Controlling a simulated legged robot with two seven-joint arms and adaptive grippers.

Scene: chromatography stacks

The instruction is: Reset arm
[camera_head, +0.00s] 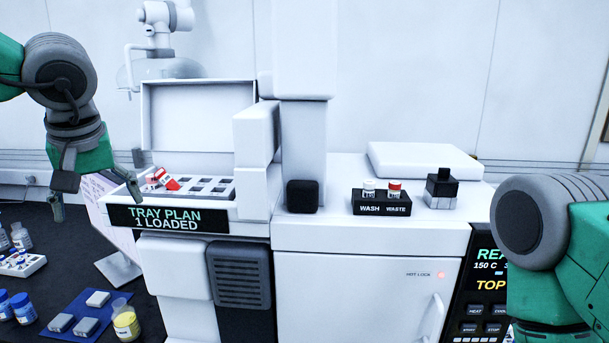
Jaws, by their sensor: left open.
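My left gripper (95,205) hangs at the left of the camera head view, fingers pointing down and apart. It is open and empty, just left of the sample tray (222,204) on the white instrument. A red and white item (164,180) lies tilted at the tray's left end. The tray front carries a sign (168,218) reading "TRAY PLAN 1 LOADED". My right arm shows at the lower right; its gripper is out of view.
The wash and waste holder (381,208) and a black-topped block (441,190) stand on the instrument's top. Bottles, a vial rack (22,264) and a blue mat (100,307) fill the dark bench at left. A tilted panel (118,268) stands near the tray.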

